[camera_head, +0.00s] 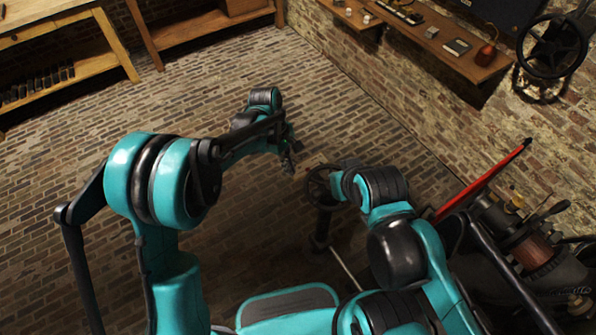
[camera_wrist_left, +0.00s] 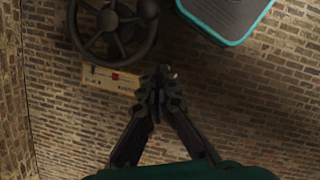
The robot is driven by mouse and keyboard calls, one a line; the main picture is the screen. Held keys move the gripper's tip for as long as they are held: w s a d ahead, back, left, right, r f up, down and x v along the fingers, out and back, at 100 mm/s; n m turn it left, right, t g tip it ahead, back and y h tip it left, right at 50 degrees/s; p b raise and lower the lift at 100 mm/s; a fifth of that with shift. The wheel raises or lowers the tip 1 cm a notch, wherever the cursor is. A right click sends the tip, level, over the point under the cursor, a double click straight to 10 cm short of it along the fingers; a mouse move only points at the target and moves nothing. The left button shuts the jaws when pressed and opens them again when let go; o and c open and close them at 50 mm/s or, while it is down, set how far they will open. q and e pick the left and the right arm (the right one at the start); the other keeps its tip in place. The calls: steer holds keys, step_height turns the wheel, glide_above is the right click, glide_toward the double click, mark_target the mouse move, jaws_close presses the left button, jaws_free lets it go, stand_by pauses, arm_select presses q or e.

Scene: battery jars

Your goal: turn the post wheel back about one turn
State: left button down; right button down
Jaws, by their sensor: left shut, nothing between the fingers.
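The post wheel (camera_head: 318,187) is a dark spoked handwheel on a dark upright post (camera_head: 320,236), at the middle right of the head view. My right arm covers part of its right side. In the left wrist view the wheel (camera_wrist_left: 110,33) shows at the top left, with a dark rounded shape at its right rim that I cannot make out. My left gripper (camera_head: 290,168) is left of the wheel and apart from it. In the left wrist view its fingertips (camera_wrist_left: 162,73) are together with nothing between them. My right gripper's fingers are hidden.
A pale board with a red mark (camera_wrist_left: 114,77) lies below the wheel. A red bar (camera_head: 480,186) and machinery (camera_head: 535,250) stand at the right. A wall shelf (camera_head: 440,42) and second handwheel (camera_head: 552,46) are at upper right. The brick floor at left is clear.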

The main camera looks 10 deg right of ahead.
arm_select(q)
steer(key=b, duration=0.3)
glide_toward(309, 193)
step_height(309, 193, down, 5)
steer(key=a, duration=0.2)
steer(key=shift+s+d+r+b, duration=0.2)
steer(key=shift+s+d+r, duration=0.2)
steer(key=shift+s+d, duration=0.3)
steer(key=shift+s+d+r+b, duration=0.2)
steer(key=shift+s+d+r, duration=0.25)
steer(key=shift+s, duration=0.4)
steer(key=shift+s+d, duration=0.35)
steer(key=shift+s, duration=0.45)
